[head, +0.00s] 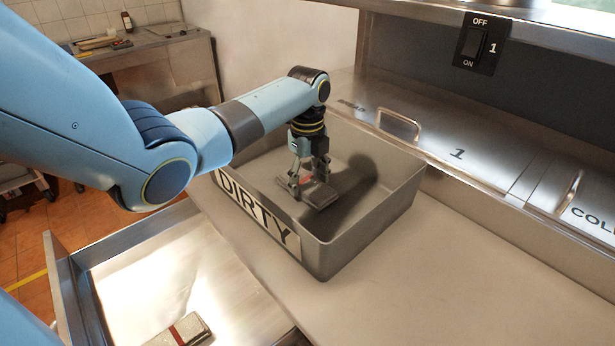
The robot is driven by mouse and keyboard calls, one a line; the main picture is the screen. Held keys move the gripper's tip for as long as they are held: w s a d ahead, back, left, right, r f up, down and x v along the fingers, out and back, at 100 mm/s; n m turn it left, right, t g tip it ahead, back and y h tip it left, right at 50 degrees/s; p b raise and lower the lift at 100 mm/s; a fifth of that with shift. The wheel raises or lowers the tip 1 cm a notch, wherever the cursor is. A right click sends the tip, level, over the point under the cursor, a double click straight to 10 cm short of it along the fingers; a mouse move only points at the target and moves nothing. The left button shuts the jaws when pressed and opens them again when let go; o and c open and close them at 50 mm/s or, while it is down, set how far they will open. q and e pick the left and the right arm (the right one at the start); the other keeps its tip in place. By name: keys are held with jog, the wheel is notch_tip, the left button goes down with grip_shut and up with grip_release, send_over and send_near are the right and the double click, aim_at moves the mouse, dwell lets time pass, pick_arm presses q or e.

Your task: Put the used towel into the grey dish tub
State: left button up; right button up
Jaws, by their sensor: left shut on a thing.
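The grey dish tub (375,238) stands on the counter, with a white "DIRTY" label on its near left side. My left gripper (308,186) points down inside the tub and is shut on a folded grey towel (320,196) with a bit of red showing between the fingers. The towel is within the tub's walls, near or at its floor; I cannot tell whether it touches the floor. Another folded greyish towel with a red stripe (182,332) lies in the open drawer at the bottom left. My right gripper is not in view.
The open metal drawer (150,262) is at the lower left. The pale counter (450,290) is clear right of the tub.

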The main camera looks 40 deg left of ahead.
aim_at(308, 182)
pick_arm(q)
jog(key=o, duration=1.2)
notch_tip(308, 182, up, 12)
jog(key=b, duration=0.1)
dwell(0.3)
